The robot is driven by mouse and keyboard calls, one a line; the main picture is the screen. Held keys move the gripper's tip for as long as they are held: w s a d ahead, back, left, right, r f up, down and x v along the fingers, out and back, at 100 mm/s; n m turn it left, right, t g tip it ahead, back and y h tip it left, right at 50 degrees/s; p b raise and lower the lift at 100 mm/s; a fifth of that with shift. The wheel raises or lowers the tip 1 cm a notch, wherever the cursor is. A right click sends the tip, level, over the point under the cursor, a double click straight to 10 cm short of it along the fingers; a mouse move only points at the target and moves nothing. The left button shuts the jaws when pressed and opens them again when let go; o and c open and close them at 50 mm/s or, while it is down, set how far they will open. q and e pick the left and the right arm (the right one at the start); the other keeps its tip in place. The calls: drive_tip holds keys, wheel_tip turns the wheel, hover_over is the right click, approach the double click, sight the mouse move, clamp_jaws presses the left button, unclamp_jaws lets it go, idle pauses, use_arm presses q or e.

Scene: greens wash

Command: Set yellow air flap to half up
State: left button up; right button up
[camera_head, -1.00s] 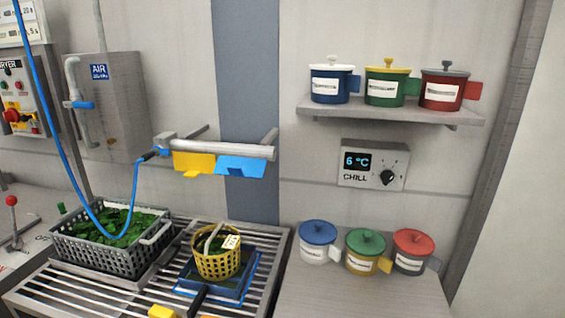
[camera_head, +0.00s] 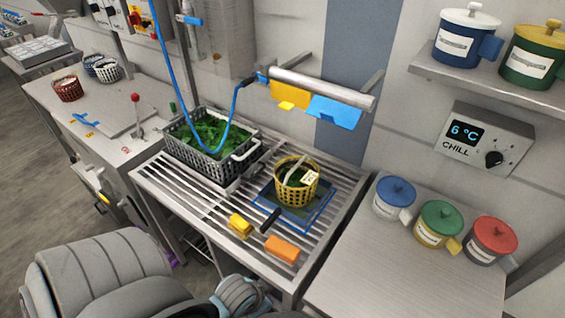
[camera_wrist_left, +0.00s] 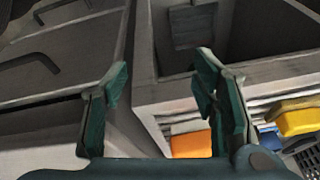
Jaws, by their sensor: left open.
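The yellow air flap (camera_head: 290,93) hangs from the grey air pipe (camera_head: 325,87) above the slatted rack, with a small tab at its lower edge. Its exact angle is hard to tell. A blue flap (camera_head: 334,112) hangs beside it to the right. My left gripper (camera_wrist_left: 160,85) shows in the left wrist view with its two teal fingers wide apart and nothing between them. It is low, near the front of the counters and well away from the flap. My right gripper is not in view.
On the rack (camera_head: 190,200) are a grey basket of greens (camera_head: 215,165), a yellow basket (camera_head: 297,192), a yellow block (camera_head: 240,224) and an orange block (camera_head: 282,249). A blue hose (camera_head: 180,85) hangs in front of the wall. Lidded pots (camera_head: 437,223) stand at the right.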

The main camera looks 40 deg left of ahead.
use_arm(q)
drive_tip(key=w+d+r+m+t+h+p, duration=0.1)
drive_tip(key=w+d+r+m+t+p, duration=0.15)
drive_tip(key=r, duration=0.75)
drive_tip(key=n+t+y+b, duration=0.2)
drive_tip(key=n+t+b, duration=0.3)
drive_tip(key=t+b, duration=0.6)
approach(282, 108)
drive_tip(key=w+f+p, duration=0.1)
drive_tip(key=w, duration=0.9)
drive_tip(key=shift+s+a+r+t, duration=0.2)
drive_tip(key=shift+a+t, duration=0.1)
drive_tip(key=shift+t, duration=0.15)
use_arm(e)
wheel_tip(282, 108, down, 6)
use_arm(q)
clamp_jaws()
